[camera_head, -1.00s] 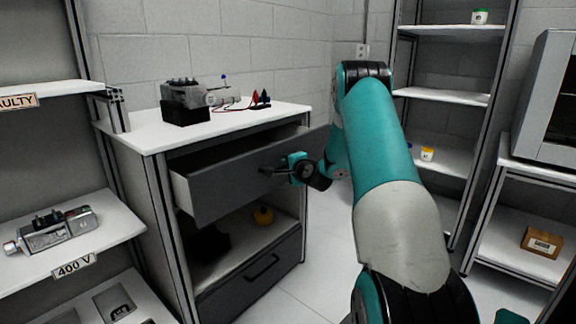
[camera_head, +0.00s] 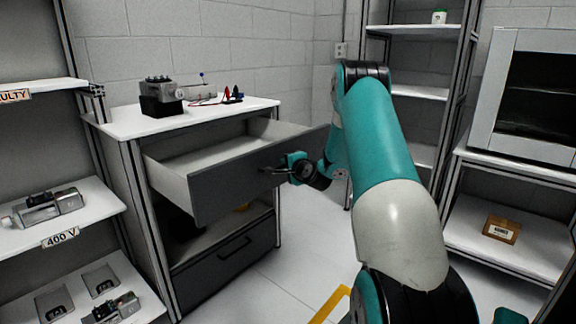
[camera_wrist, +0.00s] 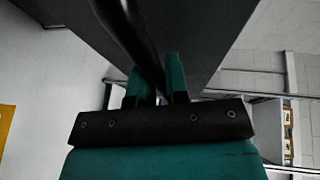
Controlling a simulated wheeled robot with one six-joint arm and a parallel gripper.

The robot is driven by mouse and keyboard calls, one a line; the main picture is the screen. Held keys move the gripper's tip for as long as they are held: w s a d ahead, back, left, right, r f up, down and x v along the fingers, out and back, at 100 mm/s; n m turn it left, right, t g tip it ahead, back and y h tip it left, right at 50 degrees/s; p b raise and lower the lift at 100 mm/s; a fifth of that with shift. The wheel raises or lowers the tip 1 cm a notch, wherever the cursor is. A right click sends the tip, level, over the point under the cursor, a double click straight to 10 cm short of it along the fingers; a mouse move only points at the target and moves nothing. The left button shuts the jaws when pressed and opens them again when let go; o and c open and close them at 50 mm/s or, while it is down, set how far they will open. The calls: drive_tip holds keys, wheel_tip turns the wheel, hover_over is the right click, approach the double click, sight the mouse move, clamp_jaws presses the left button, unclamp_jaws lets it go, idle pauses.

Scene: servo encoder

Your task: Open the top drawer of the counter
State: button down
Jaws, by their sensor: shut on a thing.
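The counter (camera_head: 122,128) stands left of centre in the head view with a white top. Its top drawer (camera_head: 232,186) has a dark grey front and is pulled well out; the white inside (camera_head: 205,155) shows and looks empty. My gripper (camera_head: 279,169) is at the drawer front, shut on the dark bar handle. In the wrist view, the two teal fingers of my gripper (camera_wrist: 157,82) are on either side of the dark handle (camera_wrist: 128,30), with the grey drawer front (camera_wrist: 205,35) beyond it. The fingertips are small and partly dark in the head view.
The lower drawer (camera_head: 225,262) is closed. A grey device (camera_head: 165,95) and red and black probes (camera_head: 232,95) are on the countertop. Shelves with servos (camera_head: 45,205) stand at left. A shelf with a cardboard box (camera_head: 502,229) is at right. Open floor (camera_head: 285,285) lies in front.

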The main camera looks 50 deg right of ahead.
drive_tip(key=c, duration=1.1)
unclamp_jaws()
drive_tip(key=shift+c, duration=0.2)
drive_tip(key=b+v, duration=0.3)
drive_tip(key=v, duration=1.4)
drive_tip(key=shift+s, duration=0.15)
drive_tip(key=shift+a, duration=0.15)
